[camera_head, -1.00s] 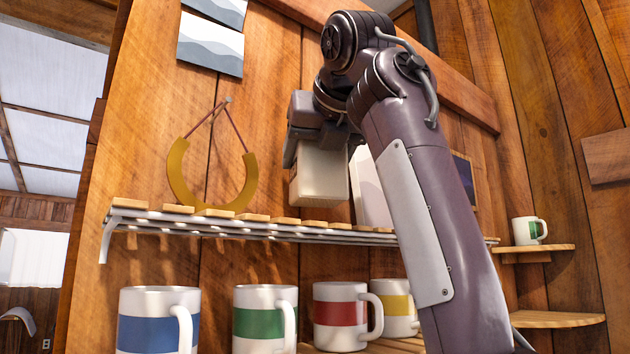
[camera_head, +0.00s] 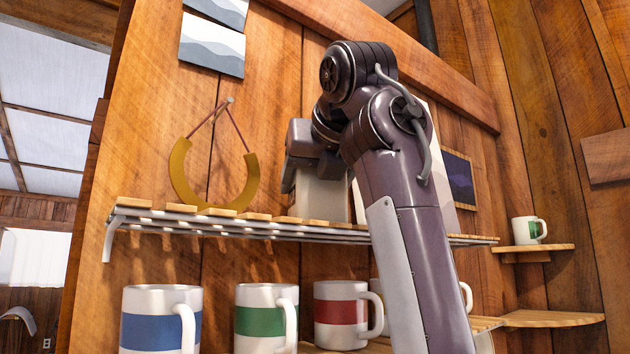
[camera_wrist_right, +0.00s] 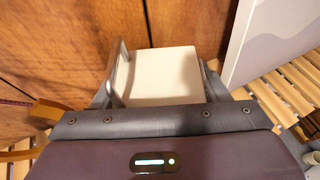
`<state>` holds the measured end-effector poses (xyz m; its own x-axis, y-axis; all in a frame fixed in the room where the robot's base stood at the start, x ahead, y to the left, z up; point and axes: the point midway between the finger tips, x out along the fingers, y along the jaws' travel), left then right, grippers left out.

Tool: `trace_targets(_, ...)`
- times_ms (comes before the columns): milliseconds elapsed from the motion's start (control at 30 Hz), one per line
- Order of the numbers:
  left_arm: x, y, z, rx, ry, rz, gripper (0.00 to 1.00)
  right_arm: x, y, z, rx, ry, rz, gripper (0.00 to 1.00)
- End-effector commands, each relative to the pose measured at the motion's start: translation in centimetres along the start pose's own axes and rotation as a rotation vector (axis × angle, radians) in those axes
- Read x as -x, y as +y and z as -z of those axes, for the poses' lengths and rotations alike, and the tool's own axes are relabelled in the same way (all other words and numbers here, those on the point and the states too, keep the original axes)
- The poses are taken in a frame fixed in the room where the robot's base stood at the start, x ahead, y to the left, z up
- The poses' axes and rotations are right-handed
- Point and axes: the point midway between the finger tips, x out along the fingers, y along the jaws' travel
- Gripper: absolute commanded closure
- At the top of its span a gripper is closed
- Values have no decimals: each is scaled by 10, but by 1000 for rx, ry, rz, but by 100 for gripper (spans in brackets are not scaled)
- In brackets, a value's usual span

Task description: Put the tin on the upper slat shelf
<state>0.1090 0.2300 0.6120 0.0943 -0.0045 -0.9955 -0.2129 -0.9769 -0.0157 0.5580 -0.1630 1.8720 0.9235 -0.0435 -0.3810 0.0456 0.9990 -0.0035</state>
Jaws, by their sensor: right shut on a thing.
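The tin (camera_head: 324,200) is a cream box held upright by my right gripper (camera_head: 304,172). In the right wrist view the tin (camera_wrist_right: 165,75) sits between the two fingers, which close on its sides. The upper slat shelf (camera_head: 190,222) has pale wooden slats on a metal frame along the plank wall. The tin's lower edge is at the level of the slats; I cannot tell whether it touches them. My right arm hides part of the shelf. My left gripper is not in view.
A yellow horseshoe-shaped ornament (camera_head: 215,200) hangs left of the tin. A pale picture panel (camera_head: 362,205) stands close on its right, partly behind my arm. Mugs with blue (camera_head: 155,330), green (camera_head: 262,322) and red (camera_head: 340,312) bands stand below the shelf.

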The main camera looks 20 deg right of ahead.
Motion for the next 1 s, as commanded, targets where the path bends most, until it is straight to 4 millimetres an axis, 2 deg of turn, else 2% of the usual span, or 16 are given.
trace_targets(33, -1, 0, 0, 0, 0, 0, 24, 0, 0, 1, 0, 1, 0, 28)
trace_targets(167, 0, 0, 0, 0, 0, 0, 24, 0, 0, 0, 0, 1, 0, 11)
trace_targets(567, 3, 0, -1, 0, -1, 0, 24, 4, 0, -4, -1, -1, 0, 10)
trace_targets(667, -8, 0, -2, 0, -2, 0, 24, 20, 0, -1, -1, -3, -1, 10)
trace_targets(800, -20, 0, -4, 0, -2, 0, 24, 50, 0, 0, -1, -4, -2, 10)
trace_targets(1000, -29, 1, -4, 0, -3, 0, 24, 92, 1, -2, 0, -2, -1, 10)
